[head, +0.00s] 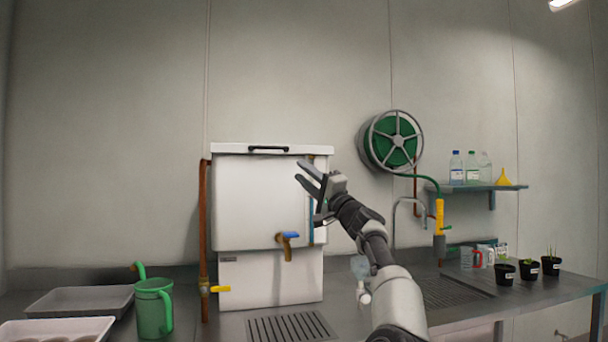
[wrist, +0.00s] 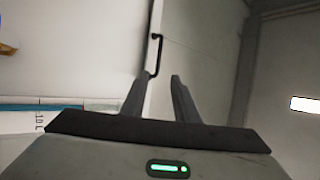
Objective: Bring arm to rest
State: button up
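My gripper (head: 306,180) is raised in the air in front of the upper right part of the white tank (head: 265,215). Its two fingers point up and to the left and are apart, with nothing between them. In the wrist view my gripper (wrist: 158,82) also shows its two dark fingers spread with a gap. The white tank and its black lid handle (wrist: 155,55) show beyond the fingers there. My arm reaches up from the lower right of the head view and hides part of the counter and the sink area.
A green jug (head: 153,308) and grey trays (head: 80,300) are at left on the counter (head: 350,318). A blue-handled tap (head: 287,238) juts from the tank. A hose reel (head: 392,141), a shelf (head: 475,187) with bottles, and black pots (head: 530,270) are at right.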

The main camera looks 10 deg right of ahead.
jog(key=shift+a, duration=0.1)
jog(key=s+a+n+g+y, duration=0.1)
jog(key=s+a+n+g, duration=0.15)
jog(key=a, duration=0.55)
jog(key=s+a+n+g+y, duration=0.1)
jog(key=a+n+g, duration=0.2)
jog(key=a, duration=0.5)
jog(key=s+a+f+n+g+h, duration=0.2)
jog(key=s+a+f+g, duration=0.1)
jog(key=s+a+f, duration=0.4)
jog(key=s+a+f+n+g+h, duration=0.25)
jog(key=s+a+f, duration=0.2)
jog(key=s, duration=0.35)
jog(key=s+d+f+g+h, duration=0.25)
jog(key=s+d+f, duration=0.35)
jog(key=s+f, duration=0.5)
jog(key=s+d+f+g+h, duration=0.1)
jog(key=s+d+f+h, duration=0.2)
jog(key=s+d+f, duration=0.8)
jog(key=s+d+f+g+h, duration=0.1)
jog(key=s+d+f+h, duration=0.3)
jog(key=s, duration=1.2)
notch_tip(320, 180, up, 27)
jog(key=a+p, duration=0.2)
jog(key=p, duration=2.6)
jog(key=shift+w+a+y, duration=0.15)
jog(key=shift+a+y, duration=0.05)
jog(key=shift+y, duration=0.2)
